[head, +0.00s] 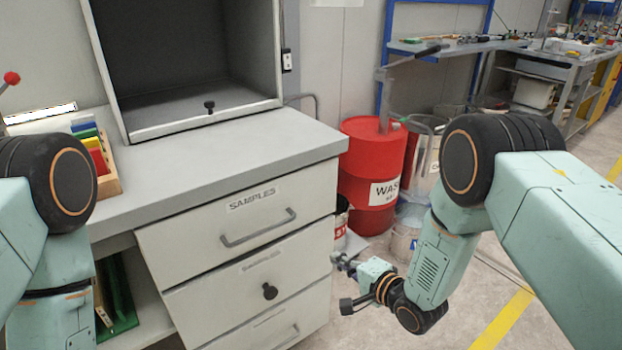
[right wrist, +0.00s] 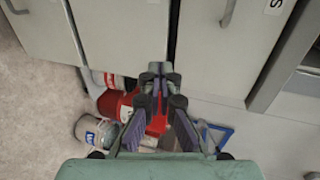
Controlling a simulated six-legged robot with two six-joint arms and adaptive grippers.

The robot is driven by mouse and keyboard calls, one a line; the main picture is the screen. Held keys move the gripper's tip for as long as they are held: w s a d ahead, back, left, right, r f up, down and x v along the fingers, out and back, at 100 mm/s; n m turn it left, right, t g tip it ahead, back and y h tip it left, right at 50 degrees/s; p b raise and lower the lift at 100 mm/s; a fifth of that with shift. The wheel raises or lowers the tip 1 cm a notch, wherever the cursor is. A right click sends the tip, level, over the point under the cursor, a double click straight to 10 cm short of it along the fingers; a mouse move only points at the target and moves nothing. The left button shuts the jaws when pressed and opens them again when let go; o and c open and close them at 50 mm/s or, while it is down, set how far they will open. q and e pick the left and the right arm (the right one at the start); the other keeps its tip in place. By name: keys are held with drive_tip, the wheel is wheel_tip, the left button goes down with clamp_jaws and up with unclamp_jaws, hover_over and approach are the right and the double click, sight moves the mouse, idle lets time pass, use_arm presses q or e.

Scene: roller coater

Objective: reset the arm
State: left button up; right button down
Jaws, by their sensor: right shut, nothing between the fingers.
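My right arm comes in from the right in the head view, bent at the elbow. Its right gripper (head: 345,262) hangs in front of the drawer unit's right side, apart from it. In the right wrist view the right gripper (right wrist: 155,72) is shut, with its fingertips together and nothing between them. My left arm shows at the left edge of the head view, pointing down. Its gripper is out of the picture.
A grey drawer unit (head: 205,251) with a "SAMPLES" label stands under the counter (head: 220,165). A red waste drum (head: 370,170) and several cans stand right of it. An open dark cabinet (head: 185,60) sits on top. Floor at the lower right is clear.

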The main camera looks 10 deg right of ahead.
drive_tip(key=s+d+f+n+g+h, duration=0.5)
drive_tip(key=s+f+n, duration=0.4)
drive_tip(key=s, duration=0.5)
drive_tip(key=s+d+n+g+h, duration=0.1)
drive_tip(key=s+d+g, duration=0.1)
drive_tip(key=s, duration=1.1)
drive_tip(key=s+d+f+n+g+h, duration=0.1)
drive_tip(key=s+d+g, duration=0.2)
drive_tip(key=s, duration=1)
drive_tip(key=g, duration=0.2)
drive_tip(key=shift+s+d+n+g, duration=0.15)
drive_tip(key=shift+n+g, duration=0.15)
